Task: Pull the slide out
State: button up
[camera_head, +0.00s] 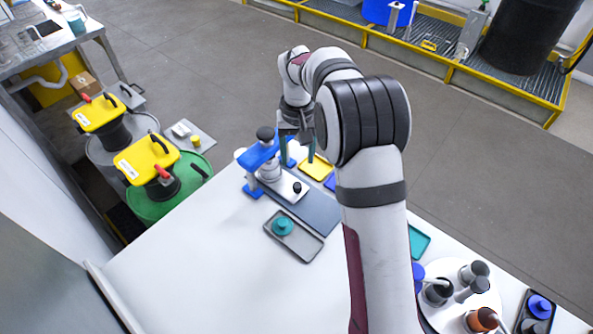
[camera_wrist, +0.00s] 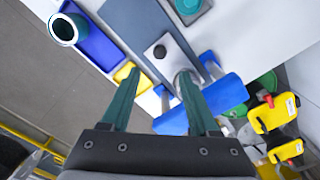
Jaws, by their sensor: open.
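The slide (camera_head: 283,183) is a light metal plate with a black knob (camera_head: 297,187) near its front end. It runs under a blue bridge-shaped frame (camera_head: 262,154) with a dark round cap on top. In the wrist view the slide (camera_wrist: 174,43) and its knob (camera_wrist: 160,51) show beyond the fingertips, beside the blue frame (camera_wrist: 228,95). My gripper (camera_head: 297,158) is open and empty, its two teal fingers pointing down behind and above the frame. In the wrist view the gripper (camera_wrist: 160,76) has its fingers spread, apart from the knob.
A dark grey tray (camera_head: 307,244) with a teal round piece lies in front of the slide. Yellow (camera_head: 318,168) and blue trays sit behind it. A white turntable (camera_head: 440,312) with cylinders is at lower right. Drums with yellow tops (camera_head: 147,160) stand left. The left tabletop is clear.

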aim_at(298, 184)
notch_tip(298, 184, down, 10)
jog(key=shift+f, duration=0.2)
grip_shut()
jog(key=shift+r, duration=0.1)
dwell(1.3)
